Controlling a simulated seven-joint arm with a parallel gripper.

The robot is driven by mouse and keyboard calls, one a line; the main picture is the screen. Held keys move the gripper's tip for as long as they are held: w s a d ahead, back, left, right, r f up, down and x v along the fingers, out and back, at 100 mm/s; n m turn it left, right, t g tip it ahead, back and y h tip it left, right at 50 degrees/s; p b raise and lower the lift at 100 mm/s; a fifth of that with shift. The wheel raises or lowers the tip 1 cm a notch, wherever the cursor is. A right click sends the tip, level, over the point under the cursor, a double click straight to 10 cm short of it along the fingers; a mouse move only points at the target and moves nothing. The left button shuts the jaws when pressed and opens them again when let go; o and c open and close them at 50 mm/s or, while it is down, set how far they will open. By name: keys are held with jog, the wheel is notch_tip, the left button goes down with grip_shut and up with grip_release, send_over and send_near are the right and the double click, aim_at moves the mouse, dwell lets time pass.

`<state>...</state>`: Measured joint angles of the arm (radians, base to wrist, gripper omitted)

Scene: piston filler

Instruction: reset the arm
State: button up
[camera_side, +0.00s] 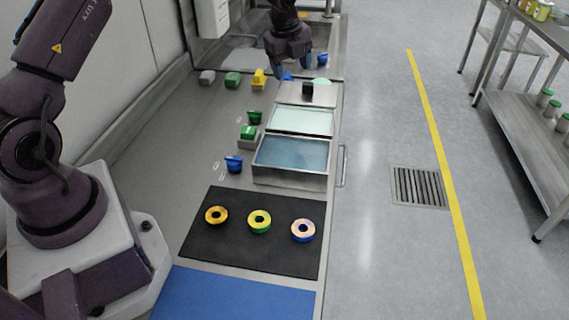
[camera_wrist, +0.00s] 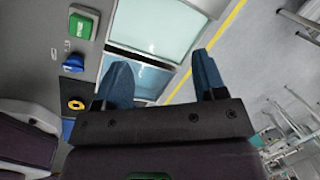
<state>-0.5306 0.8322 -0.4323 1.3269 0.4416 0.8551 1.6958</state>
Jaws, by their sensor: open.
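My gripper (camera_side: 292,72) hangs at the far end of the steel counter in the side view, above or just behind a steel lid with a black knob (camera_side: 308,89). Its blue fingers stand apart with nothing between them. The wrist view shows the same open fingers of my gripper (camera_wrist: 162,80), with the covered bins and the floor beyond them. I cannot tell the exact height of the fingers above the counter.
A steel bin with a bluish top (camera_side: 291,154) and a pale panel (camera_side: 301,121) stand at the counter's right. Green (camera_side: 249,132), blue (camera_side: 234,164) and yellow (camera_side: 258,79) pieces lie left. A black mat (camera_side: 265,257) holds three rings (camera_side: 259,229). A blue mat (camera_side: 235,297) lies in front.

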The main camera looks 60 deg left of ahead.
jog(key=s+d+r+n+t, duration=0.1)
jog(key=s+d+r+n, duration=0.3)
jog(key=s, duration=0.6)
jog(key=s+d+r+n+t, duration=0.1)
jog(key=s+d+r+n, duration=0.4)
jog(key=s+r+n, duration=0.2)
jog(key=s+d+r+n+t, duration=0.1)
jog(key=s+d+r+n, duration=0.4)
jog(key=s, duration=1)
jog(key=r+n, duration=0.1)
jog(key=n, duration=0.2)
jog(key=shift+s+d+h, duration=0.2)
jog(key=shift+d+h, duration=0.05)
jog(key=shift+h, duration=0.15)
